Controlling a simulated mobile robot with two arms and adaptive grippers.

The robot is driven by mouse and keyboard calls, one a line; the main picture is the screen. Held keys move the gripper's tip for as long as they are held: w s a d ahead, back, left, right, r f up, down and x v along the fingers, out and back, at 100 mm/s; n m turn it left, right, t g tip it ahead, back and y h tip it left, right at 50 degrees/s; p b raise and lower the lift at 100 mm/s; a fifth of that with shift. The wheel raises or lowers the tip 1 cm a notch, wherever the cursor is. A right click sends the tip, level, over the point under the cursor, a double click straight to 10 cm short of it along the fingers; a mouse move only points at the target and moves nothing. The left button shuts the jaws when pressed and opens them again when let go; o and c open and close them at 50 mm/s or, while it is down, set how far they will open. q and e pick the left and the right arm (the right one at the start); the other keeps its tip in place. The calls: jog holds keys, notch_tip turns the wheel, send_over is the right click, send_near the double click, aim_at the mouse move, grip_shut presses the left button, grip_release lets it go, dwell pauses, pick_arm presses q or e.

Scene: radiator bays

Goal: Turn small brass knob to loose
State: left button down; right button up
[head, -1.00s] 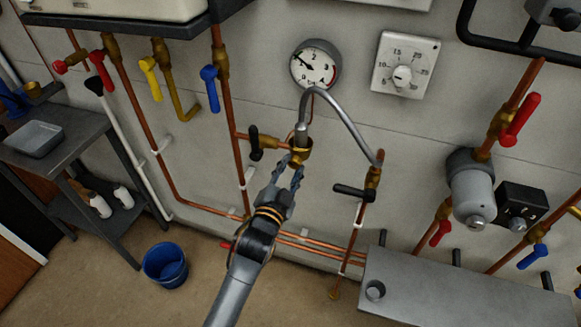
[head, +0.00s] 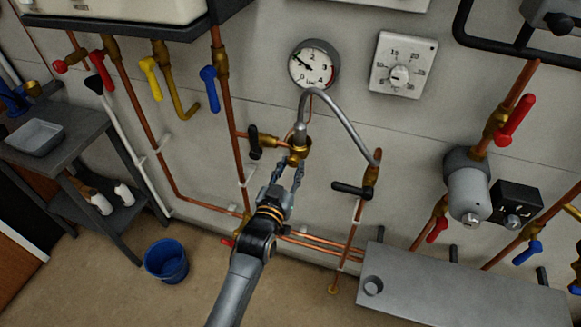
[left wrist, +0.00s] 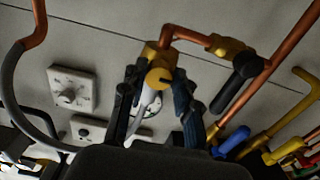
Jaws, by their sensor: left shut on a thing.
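The small brass knob (head: 301,148) sits on the wall pipework, at the lower end of a grey hose and under the round gauge. My left gripper (head: 296,167) reaches up to it from below, its fingers shut on it. In the left wrist view the round brass knob (left wrist: 160,77) shows between the two dark fingers (left wrist: 158,100). Any mark for loose or tight on the knob cannot be made out. My right gripper is not in view.
A black-handled valve (head: 255,142) stands just left of the knob, another black lever (head: 352,190) to its right. The grey hose (head: 345,113) arches above. A pressure gauge (head: 314,65) and a dial (head: 398,75) are higher. A grey bench (head: 455,290) is lower right.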

pick_arm(q)
jog(key=shift+f, duration=0.1)
dwell(0.3)
jog(key=c, duration=1)
grip_release()
jog(key=v, duration=1.2)
